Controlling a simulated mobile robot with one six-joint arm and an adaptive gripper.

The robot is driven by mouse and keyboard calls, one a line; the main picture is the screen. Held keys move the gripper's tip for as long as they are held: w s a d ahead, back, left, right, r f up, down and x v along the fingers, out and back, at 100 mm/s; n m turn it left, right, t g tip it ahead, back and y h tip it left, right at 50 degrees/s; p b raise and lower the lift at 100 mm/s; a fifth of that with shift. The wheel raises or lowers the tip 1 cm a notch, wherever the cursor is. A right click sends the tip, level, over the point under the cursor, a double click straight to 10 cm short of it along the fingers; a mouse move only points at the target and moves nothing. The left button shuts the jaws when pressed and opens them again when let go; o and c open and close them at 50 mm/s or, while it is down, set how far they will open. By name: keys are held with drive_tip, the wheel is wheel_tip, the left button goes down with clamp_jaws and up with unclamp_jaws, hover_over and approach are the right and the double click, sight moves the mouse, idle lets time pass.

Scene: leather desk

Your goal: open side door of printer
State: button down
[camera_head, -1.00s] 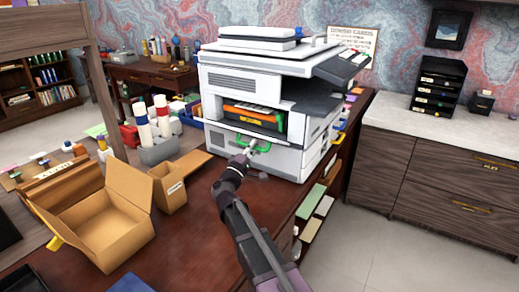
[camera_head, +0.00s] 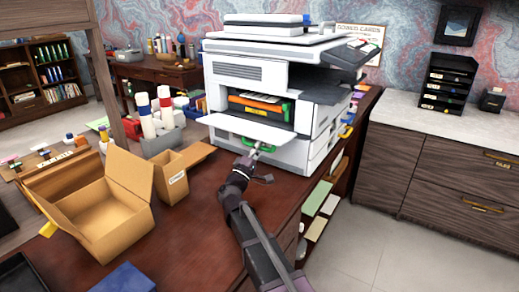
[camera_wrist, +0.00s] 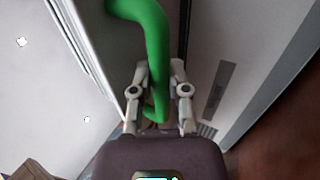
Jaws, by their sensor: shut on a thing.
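The white printer (camera_head: 235,75) stands on the brown leather desk. Its white door (camera_head: 250,130) hangs folded outward and down from the front-left face, baring an orange, black and green inside (camera_head: 260,103). A green handle (camera_head: 268,147) sits at the door's lower edge and is partly hidden by my gripper (camera_head: 257,150). In the wrist view, my gripper (camera_wrist: 160,85) is shut on the curved green handle (camera_wrist: 148,25), whose end lies between the two fingers. A pale panel, probably the door (camera_wrist: 50,90), fills the left of that view.
An open cardboard box (camera_head: 105,215) and a smaller carton (camera_head: 180,175) stand on the desk left of the printer. A grey caddy (camera_head: 160,140) with bottles is behind them. The desk front (camera_head: 200,235) is mostly bare. A blue item (camera_head: 122,278) lies at the bottom.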

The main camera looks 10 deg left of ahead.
drive_tip(key=shift+f, duration=0.25)
idle(0.3)
drive_tip(key=c, duration=0.6)
unclamp_jaws()
